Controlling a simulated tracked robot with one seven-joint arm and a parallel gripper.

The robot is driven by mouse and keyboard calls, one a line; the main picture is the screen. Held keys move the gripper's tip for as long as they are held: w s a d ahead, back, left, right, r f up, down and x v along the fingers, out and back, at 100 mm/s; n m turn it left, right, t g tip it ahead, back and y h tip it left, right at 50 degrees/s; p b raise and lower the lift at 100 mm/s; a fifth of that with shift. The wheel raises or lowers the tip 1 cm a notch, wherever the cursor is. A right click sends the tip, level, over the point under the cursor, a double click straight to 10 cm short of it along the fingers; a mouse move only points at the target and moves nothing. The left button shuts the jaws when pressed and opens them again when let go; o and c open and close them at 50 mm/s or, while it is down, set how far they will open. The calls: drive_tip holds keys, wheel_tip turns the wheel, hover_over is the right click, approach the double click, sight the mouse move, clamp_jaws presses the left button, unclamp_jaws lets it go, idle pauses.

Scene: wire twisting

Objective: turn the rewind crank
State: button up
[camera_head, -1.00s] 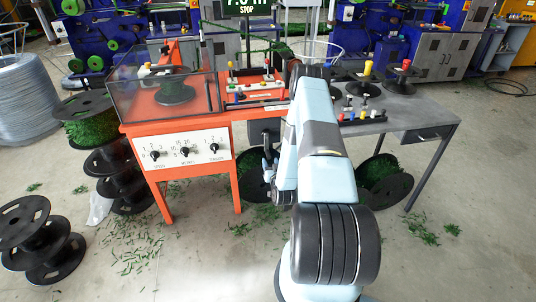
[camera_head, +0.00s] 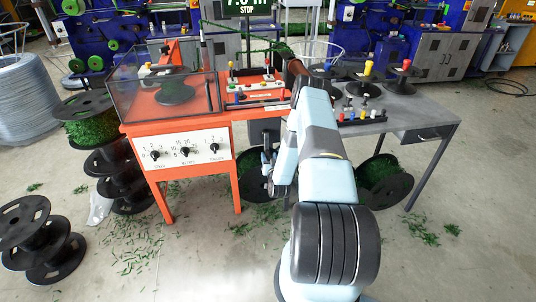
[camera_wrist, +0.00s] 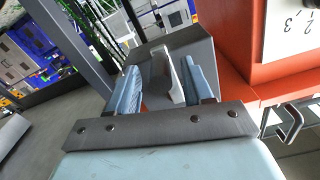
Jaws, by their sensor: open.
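My gripper (camera_head: 268,165) is low in front of the orange bench, below and right of its dial panel. In the wrist view its two pale blue fingers (camera_wrist: 163,88) are open and apart. Between and beyond them is a grey box (camera_wrist: 195,45), which also shows under the bench in the head view (camera_head: 264,128). A pale, narrow upright bar (camera_wrist: 171,76) shows between the fingers in front of the box; it may be the rewind crank, but I cannot tell, nor whether a finger touches it. My arm hides part of this area in the head view.
The orange bench (camera_head: 178,120) carries a clear guard and a white dial panel (camera_head: 185,150). A grey table (camera_head: 405,115) stands to the right. Spools of green wire (camera_head: 383,180) lie underneath. A bent metal handle (camera_wrist: 290,124) shows at the wrist view's right. Green clippings litter the floor.

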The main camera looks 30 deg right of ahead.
sight(268, 152)
drive_tip(key=shift+x, duration=1.8)
clamp_jaws()
drive_tip(key=shift+d, duration=0.15)
